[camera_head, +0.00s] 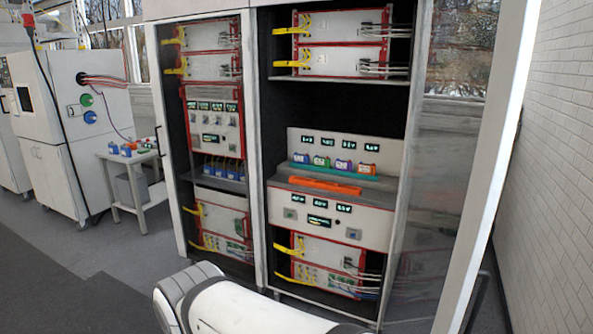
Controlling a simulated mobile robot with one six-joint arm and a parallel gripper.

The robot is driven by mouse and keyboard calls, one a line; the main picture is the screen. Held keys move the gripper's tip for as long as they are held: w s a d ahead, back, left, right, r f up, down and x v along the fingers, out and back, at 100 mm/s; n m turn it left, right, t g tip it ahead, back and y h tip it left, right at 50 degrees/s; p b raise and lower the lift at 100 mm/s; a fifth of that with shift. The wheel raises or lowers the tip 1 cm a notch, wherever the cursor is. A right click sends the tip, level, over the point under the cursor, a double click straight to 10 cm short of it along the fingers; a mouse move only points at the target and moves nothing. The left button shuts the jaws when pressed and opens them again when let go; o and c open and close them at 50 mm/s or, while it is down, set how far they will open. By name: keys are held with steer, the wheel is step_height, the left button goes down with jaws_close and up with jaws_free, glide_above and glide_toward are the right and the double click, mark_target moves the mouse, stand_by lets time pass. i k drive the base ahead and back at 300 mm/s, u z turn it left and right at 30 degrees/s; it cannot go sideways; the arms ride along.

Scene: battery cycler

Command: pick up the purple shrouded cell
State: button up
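The purple shrouded cell (343,165) sits upright in a short row on the teal strip (300,167) of the right cabinet's middle shelf. A green cell (321,161) is to its left and an orange cell (366,169) to its right. A blue cell (301,158) is at the row's left end. My white arm link shows at the bottom of the picture, well below and in front of the shelf. My gripper is out of the picture.
An orange bar (325,186) lies in front of the row. The shelf space above the cells is open. A tall frame (492,170) stands at the right, by a white brick wall (553,180). A small table (143,160) with more cells stands at the left.

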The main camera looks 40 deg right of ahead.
mark_target(340, 164)
steer(key=z, duration=0.45)
steer(key=i, duration=0.6)
steer(key=z, duration=0.95)
steer(key=i, duration=1.6)
steer(key=z, duration=0.5)
steer(key=i, duration=1.2)
steer(key=u, duration=0.1)
